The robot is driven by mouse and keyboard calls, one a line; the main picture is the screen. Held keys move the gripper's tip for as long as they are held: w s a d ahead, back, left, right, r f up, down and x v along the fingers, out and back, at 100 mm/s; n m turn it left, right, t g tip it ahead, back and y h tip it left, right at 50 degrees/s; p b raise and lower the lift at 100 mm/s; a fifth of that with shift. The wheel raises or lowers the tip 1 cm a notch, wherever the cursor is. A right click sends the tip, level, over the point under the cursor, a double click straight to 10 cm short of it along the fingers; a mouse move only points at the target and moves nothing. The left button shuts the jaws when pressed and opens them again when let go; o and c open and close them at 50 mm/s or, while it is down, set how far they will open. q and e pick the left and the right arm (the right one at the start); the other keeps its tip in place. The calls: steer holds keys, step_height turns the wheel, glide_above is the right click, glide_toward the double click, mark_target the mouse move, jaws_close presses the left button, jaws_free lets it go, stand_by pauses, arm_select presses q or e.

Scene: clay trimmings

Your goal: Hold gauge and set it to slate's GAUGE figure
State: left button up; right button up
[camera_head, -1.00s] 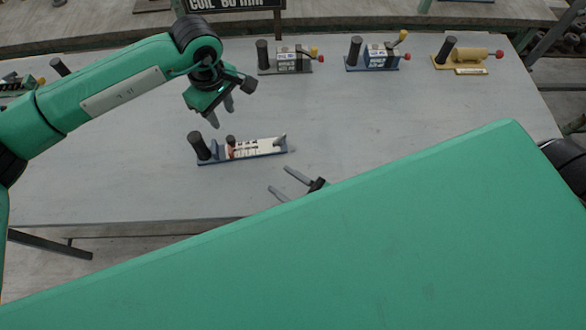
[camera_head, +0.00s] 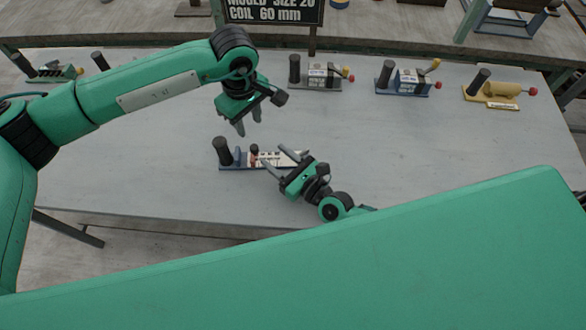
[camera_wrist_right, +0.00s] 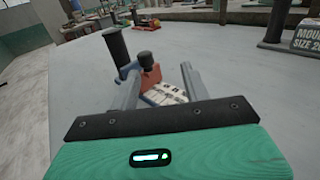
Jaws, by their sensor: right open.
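The gauge (camera_head: 232,165) lies on the grey table, with a blue base, an upright black handle (camera_head: 222,150), a pale marked scale and a red-brown slider with a black knob (camera_head: 254,149). In the right wrist view the red slider (camera_wrist_right: 151,78) and marked scale (camera_wrist_right: 165,96) show between the fingers. My right gripper (camera_head: 278,162) is open over the scale end; contact cannot be told. My left gripper (camera_head: 247,122) is open and empty above the gauge, fingers downward. The dark slate (camera_head: 272,10) reads "MOULD SIZE 20" and "COIL 60 mm"; no GAUGE line is visible, its top is cut off.
Along the table's back stand a grey-based device (camera_head: 316,76), a blue one (camera_head: 406,82) and a yellow one (camera_head: 494,92). A green device (camera_head: 50,72) stands at the back left.

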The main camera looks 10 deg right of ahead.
steer(key=shift+x, duration=1.25)
jaws_close()
stand_by(0.5)
steer(key=c, duration=0.5)
jaws_free()
steer(key=shift+c, duration=0.2)
steer(key=shift+s, duration=0.1)
